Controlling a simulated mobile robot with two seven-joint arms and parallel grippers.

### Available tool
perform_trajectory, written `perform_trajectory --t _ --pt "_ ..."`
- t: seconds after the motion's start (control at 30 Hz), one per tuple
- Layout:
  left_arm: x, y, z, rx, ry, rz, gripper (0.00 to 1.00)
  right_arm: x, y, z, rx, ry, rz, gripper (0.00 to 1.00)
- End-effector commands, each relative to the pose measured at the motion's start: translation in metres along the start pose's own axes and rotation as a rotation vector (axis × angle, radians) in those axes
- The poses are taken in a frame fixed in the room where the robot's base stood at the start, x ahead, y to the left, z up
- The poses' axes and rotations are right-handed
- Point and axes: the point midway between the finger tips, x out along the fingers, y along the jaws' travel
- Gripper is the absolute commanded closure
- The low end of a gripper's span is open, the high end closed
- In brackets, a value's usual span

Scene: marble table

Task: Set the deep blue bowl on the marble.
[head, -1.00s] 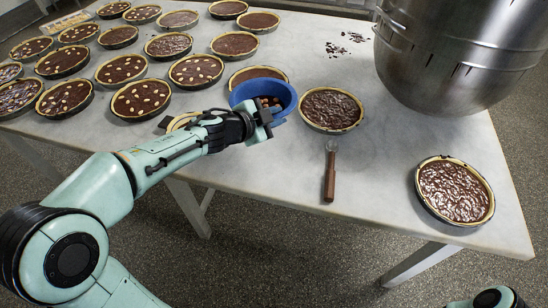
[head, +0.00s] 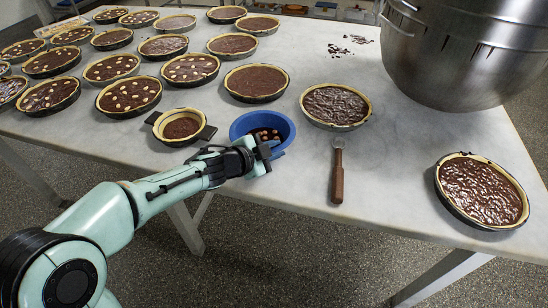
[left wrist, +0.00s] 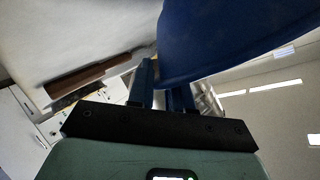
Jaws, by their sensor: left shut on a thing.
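The deep blue bowl (head: 262,117) is near the front edge of the marble table (head: 300,190), with several brown nut-like pieces inside. My left gripper (head: 262,155) is shut on the bowl's near rim. In the left wrist view the bowl's blue wall (left wrist: 230,35) sits between and above the fingers (left wrist: 162,88). Whether its base touches the marble or hangs just above it cannot be told. My right gripper is not in view.
A small chocolate-filled dish with dark side handles (head: 181,127) is left of the bowl. A chocolate tart (head: 336,105) and a wooden-handled tool (head: 338,175) are on its right. Several tarts fill the left. A big steel mixing bowl (head: 450,60) is at back right.

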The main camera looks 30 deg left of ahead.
Motion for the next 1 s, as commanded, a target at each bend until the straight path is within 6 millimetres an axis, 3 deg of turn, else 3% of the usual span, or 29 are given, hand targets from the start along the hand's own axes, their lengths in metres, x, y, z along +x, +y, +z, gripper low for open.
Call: perform_trajectory --t 0.03,0.37,0.4,0.47,0.5,0.8,1.0 --pt "0.004 0.005 0.006 0.002 0.001 -0.001 1.0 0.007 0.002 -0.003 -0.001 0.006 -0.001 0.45" --pt "0.004 0.005 0.005 0.002 0.002 -0.002 1.0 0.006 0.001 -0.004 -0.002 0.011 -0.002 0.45" --pt "0.004 0.006 0.007 0.0 0.0 0.0 0.77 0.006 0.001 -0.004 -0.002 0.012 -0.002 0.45" --pt "0.004 0.006 0.007 0.001 0.0 0.0 0.57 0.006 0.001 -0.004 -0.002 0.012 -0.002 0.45" --pt "0.004 0.006 0.006 0.001 0.0 -0.001 0.55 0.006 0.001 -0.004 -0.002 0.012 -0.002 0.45" --pt "0.003 0.004 0.005 0.001 0.0 -0.001 0.55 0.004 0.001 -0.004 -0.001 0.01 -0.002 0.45" --pt "-0.024 0.002 0.003 0.002 -0.001 -0.004 0.55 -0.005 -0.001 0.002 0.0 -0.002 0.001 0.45"
